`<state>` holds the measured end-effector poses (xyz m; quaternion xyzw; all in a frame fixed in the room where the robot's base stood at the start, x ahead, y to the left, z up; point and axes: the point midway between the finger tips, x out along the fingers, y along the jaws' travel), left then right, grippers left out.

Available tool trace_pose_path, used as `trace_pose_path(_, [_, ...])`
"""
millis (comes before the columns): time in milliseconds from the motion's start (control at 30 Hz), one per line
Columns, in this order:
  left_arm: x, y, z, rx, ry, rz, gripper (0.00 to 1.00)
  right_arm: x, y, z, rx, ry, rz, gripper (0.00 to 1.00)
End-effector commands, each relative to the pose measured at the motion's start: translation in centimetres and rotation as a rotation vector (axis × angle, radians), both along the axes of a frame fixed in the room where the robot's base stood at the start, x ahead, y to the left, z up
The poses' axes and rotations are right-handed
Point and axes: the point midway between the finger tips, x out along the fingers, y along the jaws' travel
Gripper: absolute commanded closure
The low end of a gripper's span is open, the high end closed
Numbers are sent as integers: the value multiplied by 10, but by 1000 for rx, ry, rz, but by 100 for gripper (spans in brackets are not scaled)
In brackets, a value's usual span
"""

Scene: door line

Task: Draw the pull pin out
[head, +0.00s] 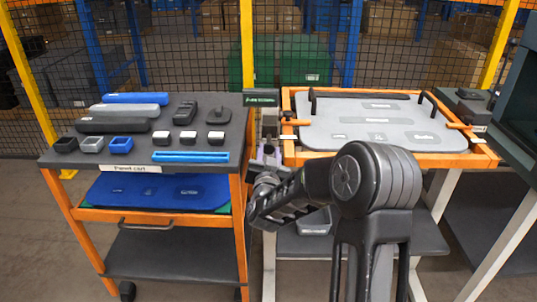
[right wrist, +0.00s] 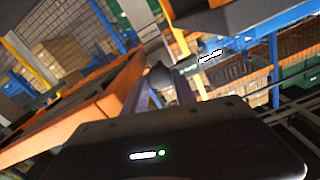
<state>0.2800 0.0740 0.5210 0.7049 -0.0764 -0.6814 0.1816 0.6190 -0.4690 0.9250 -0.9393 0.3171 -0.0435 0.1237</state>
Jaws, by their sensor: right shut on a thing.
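My right gripper (head: 267,157) is at the left side of the orange frame (head: 478,160), in the gap between the frame and the cart. In the right wrist view its two fingers (right wrist: 168,88) are shut on a dark round knob (right wrist: 159,75), which looks like the pull pin's head. The pin's shaft is hidden, so I cannot tell how far it sits in. A grey door panel (head: 350,135) with black handles lies in the frame. My left gripper is not in view.
A parts cart (head: 75,160) with trays, dark tools and blue parts stands close left of my right gripper. A small green-lit sign (head: 262,99) is behind it. A dark box (head: 472,104) sits right of the frame. A mesh fence (head: 170,60) closes the back.

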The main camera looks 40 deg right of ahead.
Motion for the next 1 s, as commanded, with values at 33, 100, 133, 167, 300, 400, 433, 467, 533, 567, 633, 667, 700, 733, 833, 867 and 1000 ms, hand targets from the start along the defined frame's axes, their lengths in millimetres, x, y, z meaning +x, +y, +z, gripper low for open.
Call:
trace_pose_path(33, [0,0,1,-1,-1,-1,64,0,2,-2,3,6,3,100])
trace_pose_path(100, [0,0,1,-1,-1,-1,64,0,2,-2,4,7,3,100])
trace_pose_path(133, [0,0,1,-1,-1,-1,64,0,2,-2,4,7,3,100])
trace_pose_path(167, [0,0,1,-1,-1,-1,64,0,2,-2,4,7,3,66])
trace_pose_path(300, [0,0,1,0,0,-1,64,0,1,-2,3,6,3,57])
trace_pose_path(400, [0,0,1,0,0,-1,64,0,1,-2,3,6,3,57])
trace_pose_path(433, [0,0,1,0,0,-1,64,0,1,-2,3,5,3,57])
trace_pose_path(467, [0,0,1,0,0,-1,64,0,1,-2,3,5,3,57])
trace_pose_path(533, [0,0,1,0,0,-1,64,0,1,-2,3,5,3,57])
trace_pose_path(567, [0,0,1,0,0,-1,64,-1,2,-2,3,5,3,57])
trace_pose_path(633, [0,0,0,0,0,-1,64,-4,4,-2,3,5,3,57])
trace_pose_path(667, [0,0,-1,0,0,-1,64,-6,6,-2,3,5,3,57])
trace_pose_path(700, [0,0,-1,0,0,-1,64,-9,8,-2,3,4,3,57])
trace_pose_path(733, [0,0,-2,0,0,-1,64,-12,11,-2,3,4,2,57])
trace_pose_path(833, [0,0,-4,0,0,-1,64,-25,20,-2,3,4,3,57])
trace_pose_path(867, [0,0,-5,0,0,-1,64,-29,24,-2,3,4,4,57])
trace_pose_path(1000, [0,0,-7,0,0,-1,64,-47,37,-2,4,5,4,57])
